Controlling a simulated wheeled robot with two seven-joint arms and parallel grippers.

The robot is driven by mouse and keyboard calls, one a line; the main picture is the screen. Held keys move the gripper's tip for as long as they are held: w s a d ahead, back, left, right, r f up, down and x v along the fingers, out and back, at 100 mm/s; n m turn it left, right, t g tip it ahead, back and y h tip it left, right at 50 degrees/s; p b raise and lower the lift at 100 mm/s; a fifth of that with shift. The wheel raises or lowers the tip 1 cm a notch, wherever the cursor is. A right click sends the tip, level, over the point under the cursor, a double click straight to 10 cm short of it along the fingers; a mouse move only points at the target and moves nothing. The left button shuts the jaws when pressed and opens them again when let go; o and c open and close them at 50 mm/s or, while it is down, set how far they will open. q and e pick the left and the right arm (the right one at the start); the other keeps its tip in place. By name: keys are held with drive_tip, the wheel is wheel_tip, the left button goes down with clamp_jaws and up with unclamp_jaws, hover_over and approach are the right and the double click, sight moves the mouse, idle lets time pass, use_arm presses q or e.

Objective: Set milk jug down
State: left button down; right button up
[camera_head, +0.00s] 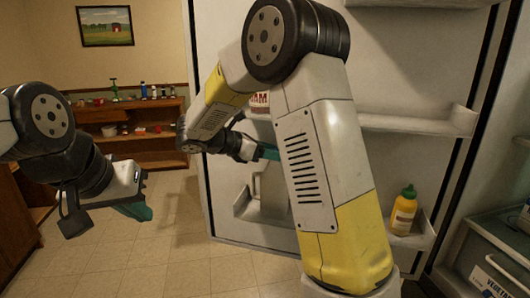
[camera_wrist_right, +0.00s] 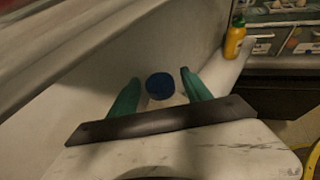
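The milk jug (camera_head: 272,190) is a pale shape, partly hidden behind my right arm, at the lower shelf of the open fridge door. Its blue cap (camera_wrist_right: 160,86) shows in the right wrist view between the two green fingers of my right gripper (camera_wrist_right: 160,92). The fingers stand apart, with gaps beside the cap; whether they touch the jug lower down is hidden. In the head view my right gripper (camera_head: 268,151) is at the jug's top. My left gripper (camera_head: 136,210) is at the left, away from the jug; its finger opening is unclear.
The white fridge door has an upper shelf (camera_head: 405,124) and a lower shelf (camera_head: 257,232). A yellow bottle (camera_head: 403,212) stands on the lower shelf, right of the jug. A vegetable drawer (camera_head: 500,273) is at the right. Wooden shelves (camera_head: 150,150) stand far back; tiled floor lies between.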

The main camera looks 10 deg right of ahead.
drive_tip(key=shift+r, duration=0.15)
drive_tip(key=v, duration=1.1)
drive_tip(key=s+d+f+m+g+y, duration=0.2)
drive_tip(key=s+d+m+g+y, duration=0.1)
drive_tip(key=s+d+m+y, duration=0.5)
drive_tip(key=s+f+m+t+y, duration=0.1)
drive_tip(key=s+m+t+y, duration=0.3)
drive_tip(key=s+m, duration=0.9)
drive_tip(key=y, duration=0.3)
drive_tip(key=shift+t, duration=0.4)
